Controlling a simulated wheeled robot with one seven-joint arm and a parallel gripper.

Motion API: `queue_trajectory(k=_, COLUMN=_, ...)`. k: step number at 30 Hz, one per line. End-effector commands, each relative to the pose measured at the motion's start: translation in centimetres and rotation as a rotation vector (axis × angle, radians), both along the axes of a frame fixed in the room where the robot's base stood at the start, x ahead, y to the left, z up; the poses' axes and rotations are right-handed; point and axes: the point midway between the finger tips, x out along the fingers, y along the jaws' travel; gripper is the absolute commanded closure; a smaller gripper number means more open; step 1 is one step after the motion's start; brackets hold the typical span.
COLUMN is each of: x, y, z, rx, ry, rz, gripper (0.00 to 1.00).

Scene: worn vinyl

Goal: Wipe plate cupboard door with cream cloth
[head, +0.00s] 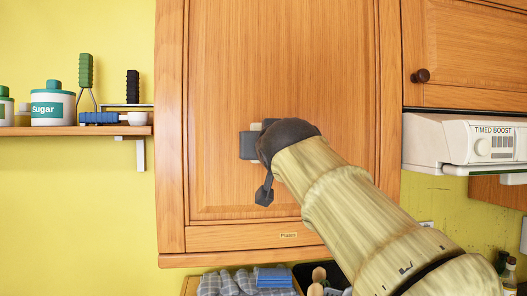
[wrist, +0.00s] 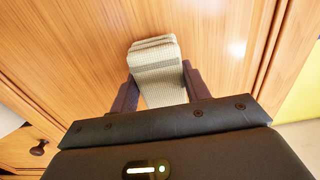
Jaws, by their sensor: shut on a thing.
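The plate cupboard door (head: 225,70) is a wooden panel, shut, with a small label below it that appears to read "Plates". In the wrist view the door (wrist: 215,35) fills the upper part. My gripper (wrist: 160,88) is shut on the folded cream cloth (wrist: 155,60), which sticks out between the fingers toward the door. In the head view my gripper (head: 252,143) is in front of the lower middle of the door, and only a small bit of the cloth (head: 256,127) shows. I cannot tell for sure whether the cloth touches the wood.
A shelf (head: 80,130) at left holds a sugar jar (head: 53,104) and brushes. A white "Timed Boost" unit (head: 465,140) hangs at right below another cupboard door (head: 465,60) with a round knob. Folded cloths (head: 245,283) and bottles stand below the cupboard.

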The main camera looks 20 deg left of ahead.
Motion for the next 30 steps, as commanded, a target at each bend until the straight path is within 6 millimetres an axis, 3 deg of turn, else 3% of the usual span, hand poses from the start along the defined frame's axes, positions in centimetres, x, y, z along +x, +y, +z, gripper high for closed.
queue_trajectory(k=21, x=-3.9, y=-2.4, z=-0.1, rx=0.000, ry=0.000, rz=0.000, gripper=0.72)
queue_trajectory(k=30, x=-4.0, y=-2.4, z=0.0, rx=0.000, ry=0.000, rz=0.000, gripper=0.72)
